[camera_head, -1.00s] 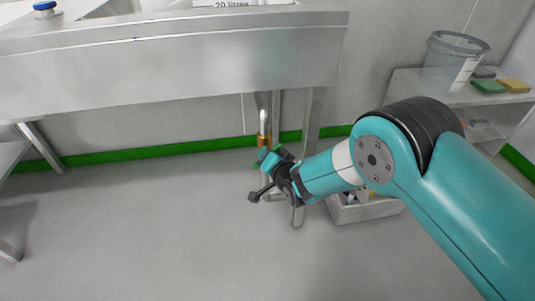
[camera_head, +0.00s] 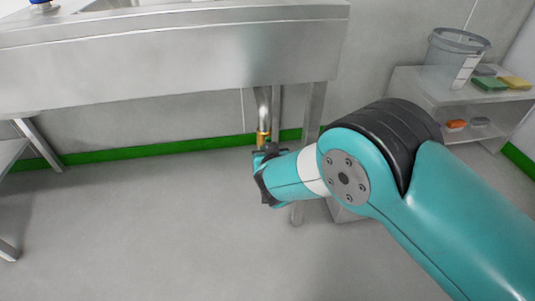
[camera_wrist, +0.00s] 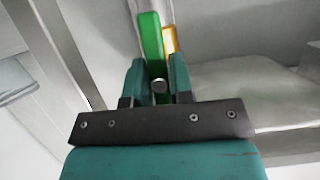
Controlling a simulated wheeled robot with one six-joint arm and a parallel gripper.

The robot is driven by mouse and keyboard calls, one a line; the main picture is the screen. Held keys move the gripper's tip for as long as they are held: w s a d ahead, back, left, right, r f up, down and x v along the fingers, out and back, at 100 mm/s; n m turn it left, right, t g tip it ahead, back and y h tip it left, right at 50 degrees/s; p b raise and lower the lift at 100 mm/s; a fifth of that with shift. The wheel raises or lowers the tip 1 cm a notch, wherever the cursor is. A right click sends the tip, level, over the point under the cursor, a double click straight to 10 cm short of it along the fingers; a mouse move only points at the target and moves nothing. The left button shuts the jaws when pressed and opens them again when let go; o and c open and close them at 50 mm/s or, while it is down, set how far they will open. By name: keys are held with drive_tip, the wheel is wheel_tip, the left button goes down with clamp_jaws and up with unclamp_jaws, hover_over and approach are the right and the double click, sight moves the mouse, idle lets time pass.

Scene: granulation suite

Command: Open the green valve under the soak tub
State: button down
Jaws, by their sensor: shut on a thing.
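The steel soak tub (camera_head: 180,60) stands at the back left in the head view. A drain pipe with a brass fitting (camera_head: 262,138) hangs below it near its right end. In the wrist view the green valve handle (camera_wrist: 151,42) rises between the two teal fingers of my gripper (camera_wrist: 158,80), with the brass fitting (camera_wrist: 170,40) just behind it to the right. My gripper is shut on the green handle. In the head view my arm's wrist hides the handle and the fingertips.
A steel leg (camera_head: 313,110) of the tub stands just right of the pipe. A shelf unit (camera_head: 410,88) with a clear bucket (camera_head: 454,58) and sponges (camera_head: 490,84) is at the right. The floor (camera_head: 130,230) at the front left is clear.

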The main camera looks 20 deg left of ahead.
idle(0.4)
drive_tip(key=c, duration=1)
unclamp_jaws()
drive_tip(key=shift+c, duration=0.2)
drive_tip(key=shift+s, duration=0.1)
drive_tip(key=p+v, duration=0.3)
drive_tip(key=v, duration=1.4)
drive_tip(key=shift+r, duration=0.2)
